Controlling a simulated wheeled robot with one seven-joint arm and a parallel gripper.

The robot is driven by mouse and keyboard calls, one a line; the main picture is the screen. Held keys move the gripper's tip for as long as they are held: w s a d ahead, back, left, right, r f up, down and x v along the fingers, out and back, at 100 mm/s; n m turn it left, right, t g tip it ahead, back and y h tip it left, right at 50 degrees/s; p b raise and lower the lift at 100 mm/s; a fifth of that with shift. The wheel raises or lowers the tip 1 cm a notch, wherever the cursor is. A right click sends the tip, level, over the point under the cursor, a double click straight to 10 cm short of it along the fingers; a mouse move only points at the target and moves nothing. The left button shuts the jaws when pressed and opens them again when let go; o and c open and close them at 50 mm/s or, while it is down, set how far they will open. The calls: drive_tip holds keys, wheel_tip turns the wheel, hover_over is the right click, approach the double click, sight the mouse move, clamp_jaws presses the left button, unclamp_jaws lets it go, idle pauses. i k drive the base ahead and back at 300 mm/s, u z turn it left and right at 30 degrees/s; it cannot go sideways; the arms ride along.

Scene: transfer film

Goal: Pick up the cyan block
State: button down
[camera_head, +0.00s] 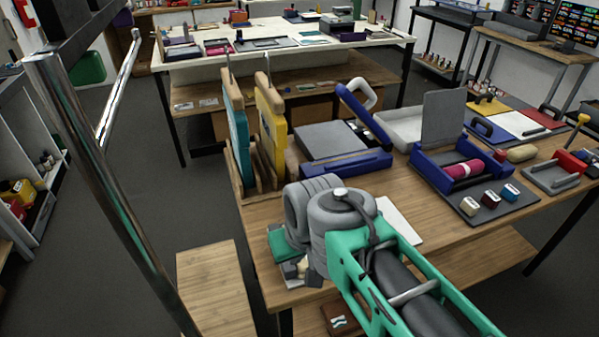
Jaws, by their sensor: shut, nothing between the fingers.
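Three small blocks stand in a row on a dark grey mat (484,216) at the right of the wooden table: a cream one (470,206), a dark red one (491,199) and a blue one (510,192). The blue one is the closest to cyan; I cannot make out a clearly cyan block. My green and grey arm reaches in from the lower right, and its grey joints are over the table's front left part. My gripper's fingers do not show; they are hidden or outside the picture. The blocks are well to the right of the grey joints.
A blue tray (427,172) with a magenta roll (463,170) is behind the blocks. Blue and yellow upright panels (272,125) stand in a wooden rack at the table's left end. A blue-handled press (345,163) is mid-table. A grey holder (546,182) is at right.

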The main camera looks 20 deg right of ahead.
sight(510, 193)
drive_tip(key=z, duration=2)
